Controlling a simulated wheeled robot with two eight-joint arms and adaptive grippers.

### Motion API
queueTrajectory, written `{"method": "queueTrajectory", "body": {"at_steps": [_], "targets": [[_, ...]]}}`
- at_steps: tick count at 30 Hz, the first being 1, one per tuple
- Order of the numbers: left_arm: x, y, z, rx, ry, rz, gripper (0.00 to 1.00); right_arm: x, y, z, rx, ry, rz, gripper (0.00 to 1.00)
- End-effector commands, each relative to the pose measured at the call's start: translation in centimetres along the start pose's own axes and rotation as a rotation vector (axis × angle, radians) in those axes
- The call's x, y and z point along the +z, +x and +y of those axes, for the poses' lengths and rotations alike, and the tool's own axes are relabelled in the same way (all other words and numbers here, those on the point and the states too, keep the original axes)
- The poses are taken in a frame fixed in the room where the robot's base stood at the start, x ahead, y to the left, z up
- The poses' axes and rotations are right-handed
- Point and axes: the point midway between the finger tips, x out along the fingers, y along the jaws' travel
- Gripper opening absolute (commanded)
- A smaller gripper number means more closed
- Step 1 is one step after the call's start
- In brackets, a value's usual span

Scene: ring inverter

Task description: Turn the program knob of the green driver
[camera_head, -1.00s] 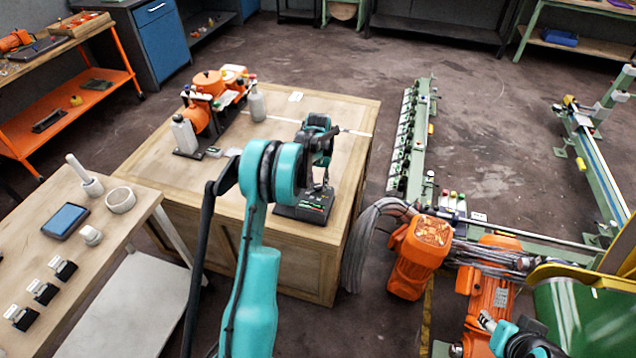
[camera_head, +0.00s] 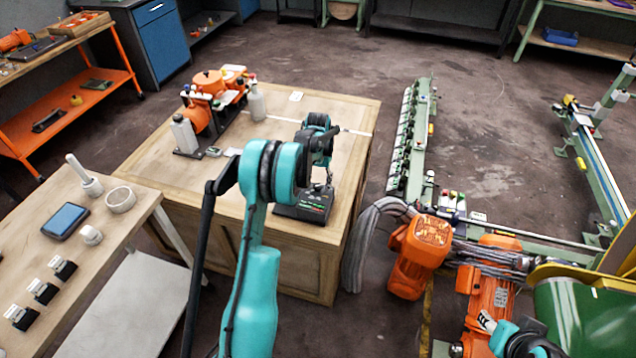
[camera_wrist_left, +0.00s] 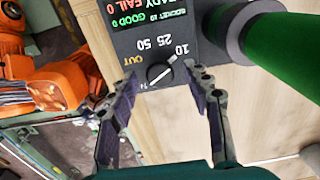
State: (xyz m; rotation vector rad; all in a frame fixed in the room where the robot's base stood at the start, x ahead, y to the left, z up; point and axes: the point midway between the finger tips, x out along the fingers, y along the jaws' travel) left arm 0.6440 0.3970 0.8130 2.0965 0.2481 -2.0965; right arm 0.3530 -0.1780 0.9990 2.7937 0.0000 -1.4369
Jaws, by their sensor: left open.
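A dark driver box (camera_head: 303,208) with green lettering sits on the wooden bench near its front right corner. In the left wrist view, its panel (camera_wrist_left: 140,40) has a small display and a round dark knob (camera_wrist_left: 160,73) with a pale pointer line, marked OUT, 50, 25 and 10. A green cylinder (camera_wrist_left: 285,50) lies beside the panel. My left gripper (camera_head: 318,186) is over the box from above. In the left wrist view, its open fingers (camera_wrist_left: 161,78) stand on either side of the knob; whether they touch it I cannot tell. My right gripper is partly visible at the lower right (camera_head: 490,322).
The wooden bench (camera_head: 150,160) also holds an orange machine (camera_head: 200,115) and pale bottles (camera_head: 184,134) at the back left. Orange motors (camera_head: 420,250) with grey hoses stand to the right. A side table (camera_head: 125,225) with a tablet is at the left.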

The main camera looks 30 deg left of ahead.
Motion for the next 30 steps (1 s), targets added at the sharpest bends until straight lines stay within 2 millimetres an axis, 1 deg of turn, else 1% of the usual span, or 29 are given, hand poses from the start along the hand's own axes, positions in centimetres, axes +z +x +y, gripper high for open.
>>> {"method": "queueTrajectory", "body": {"at_steps": [2, 5, 12, 15, 18, 21, 24, 30], "targets": [[0.0, -0.6, 0.0, 0.0, 0.0, 0.0, 0.49, 0.0, 0.0, 0.0, 0.0, 0.0, 0.0, 0.4], [0.0, -2.0, 0.0, 0.0, 0.0, 0.0, 0.49, 0.0, 0.0, 0.0, 0.0, 0.0, 0.0, 0.4], [0.0, -7.3, 0.0, 0.0, 0.0, 0.0, 0.49, 0.0, 0.0, 0.0, 0.0, 0.0, 0.0, 0.4], [0.0, -9.2, 0.0, 0.0, 0.0, 0.0, 0.49, 0.0, 0.0, 0.0, 0.0, 0.0, 0.0, 0.4], [0.0, -10.6, 0.0, 0.0, 0.0, 0.0, 0.49, 0.0, 0.0, 0.0, 0.0, 0.0, 0.0, 0.4], [0.0, -11.5, 0.0, 0.0, 0.0, 0.0, 0.49, 0.0, 0.0, 0.0, 0.0, 0.0, 0.0, 0.4], [0.0, -11.9, 0.0, 0.0, 0.0, 0.0, 0.49, 0.0, 0.0, 0.0, 0.0, 0.0, 0.0, 0.4], [0.0, -11.9, 0.0, 0.0, 0.0, 0.0, 0.49, 0.0, 0.0, 0.0, 0.0, 0.0, 0.0, 0.4]]}}
